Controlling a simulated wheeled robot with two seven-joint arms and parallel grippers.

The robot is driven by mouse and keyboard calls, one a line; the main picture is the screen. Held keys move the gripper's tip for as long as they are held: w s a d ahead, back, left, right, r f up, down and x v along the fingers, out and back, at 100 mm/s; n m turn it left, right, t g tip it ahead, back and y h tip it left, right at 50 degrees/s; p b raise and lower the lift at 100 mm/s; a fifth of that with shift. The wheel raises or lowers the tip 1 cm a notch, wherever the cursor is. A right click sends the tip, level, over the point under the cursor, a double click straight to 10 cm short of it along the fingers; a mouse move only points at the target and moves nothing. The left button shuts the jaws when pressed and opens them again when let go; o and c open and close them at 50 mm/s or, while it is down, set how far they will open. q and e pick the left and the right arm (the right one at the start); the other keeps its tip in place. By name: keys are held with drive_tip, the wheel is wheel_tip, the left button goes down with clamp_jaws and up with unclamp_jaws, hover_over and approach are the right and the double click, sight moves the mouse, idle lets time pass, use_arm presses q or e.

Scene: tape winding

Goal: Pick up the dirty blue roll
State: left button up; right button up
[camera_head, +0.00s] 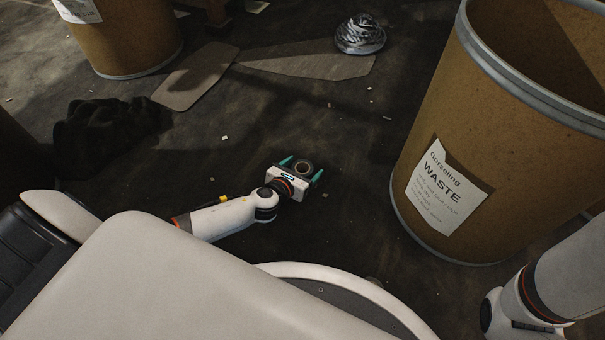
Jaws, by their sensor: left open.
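A small, dark, dirty roll (303,167) with a hole in its middle lies on the dark floor near the centre of the head view. Its blue colour is hard to make out in this light. My left gripper (302,170) is low at the floor with its two teal fingers spread, one on each side of the roll. The fingers look apart from the roll, though I cannot tell the exact gap. The roll's near edge is partly hidden by the gripper body. My right arm shows at the lower right, but its gripper is out of view.
A large brown waste drum (410,190) with a metal rim stands at the right. Another drum (135,45) is at the upper left. Flat cardboard pieces (195,78), a shiny crumpled bundle (360,35) and a black bag (105,130) lie on the floor. Small scraps are scattered around.

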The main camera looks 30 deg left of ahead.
use_arm(q)
drive_tip(key=shift+c, duration=0.4)
drive_tip(key=c, duration=1)
drive_tip(key=shift+r, duration=0.15)
